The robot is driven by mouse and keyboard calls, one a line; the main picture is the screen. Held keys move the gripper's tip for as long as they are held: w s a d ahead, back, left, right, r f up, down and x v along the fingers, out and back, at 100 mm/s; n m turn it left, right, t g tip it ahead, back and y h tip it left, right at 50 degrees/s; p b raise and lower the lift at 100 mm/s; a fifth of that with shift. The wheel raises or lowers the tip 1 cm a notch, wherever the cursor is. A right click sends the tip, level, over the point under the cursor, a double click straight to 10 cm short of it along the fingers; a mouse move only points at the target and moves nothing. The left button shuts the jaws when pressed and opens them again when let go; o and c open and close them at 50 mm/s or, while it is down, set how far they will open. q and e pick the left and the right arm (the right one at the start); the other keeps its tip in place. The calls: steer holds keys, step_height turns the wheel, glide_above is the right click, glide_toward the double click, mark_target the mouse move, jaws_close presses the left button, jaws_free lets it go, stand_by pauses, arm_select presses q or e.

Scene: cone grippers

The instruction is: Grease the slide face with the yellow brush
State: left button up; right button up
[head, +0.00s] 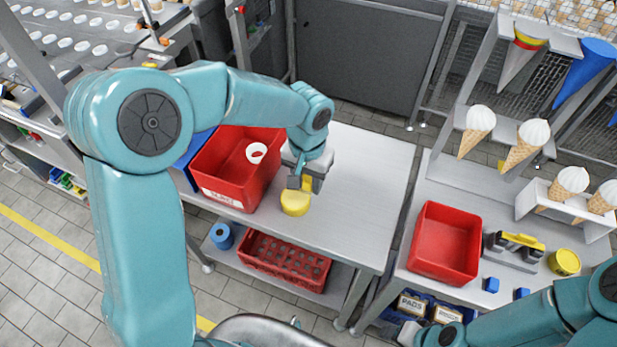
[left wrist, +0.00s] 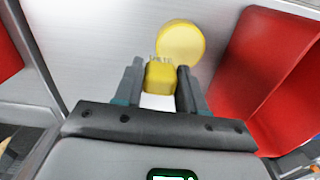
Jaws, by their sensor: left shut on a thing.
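My left gripper (head: 299,184) is over the left bench, close to a round yellow tin (head: 295,203). In the left wrist view my left gripper (left wrist: 160,82) is shut on the yellow brush (left wrist: 160,77), whose pale bristles point to the near edge of the yellow tin (left wrist: 181,42). I cannot tell whether the bristles touch it. A grey fixture with a yellow part (head: 514,247) stands on the right bench and may hold the slide face. My right arm (head: 530,322) enters at lower right; its fingers are out of view.
A red bin (head: 225,170) holding a white ring stands left of the tin. A second red bin (head: 445,242), blue blocks (head: 491,284) and a yellow pot (head: 564,262) are on the right bench, below cone racks. The left bench's right side (head: 365,190) is clear.

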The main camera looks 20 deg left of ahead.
arm_select(q)
step_height(320, 180, up, 4)
steer(key=a+p, duration=0.3)
steer(key=shift+n, duration=0.3)
steer(key=f+b, duration=0.2)
steer(key=s+f+b, duration=0.1)
steer(key=f+b, duration=0.1)
steer(key=f, duration=0.1)
steer(key=shift+s, duration=0.2)
steer(key=shift+f+b, duration=0.3)
steer(key=shift+b, duration=0.05)
steer(key=shift+w+d+f, duration=0.15)
steer(key=shift+w+f, duration=0.1)
steer(key=shift+f, duration=0.05)
steer(key=shift+s+r, duration=0.1)
steer(key=shift+s, duration=0.1)
steer(key=shift+w, duration=0.2)
steer(key=shift+s, duration=0.15)
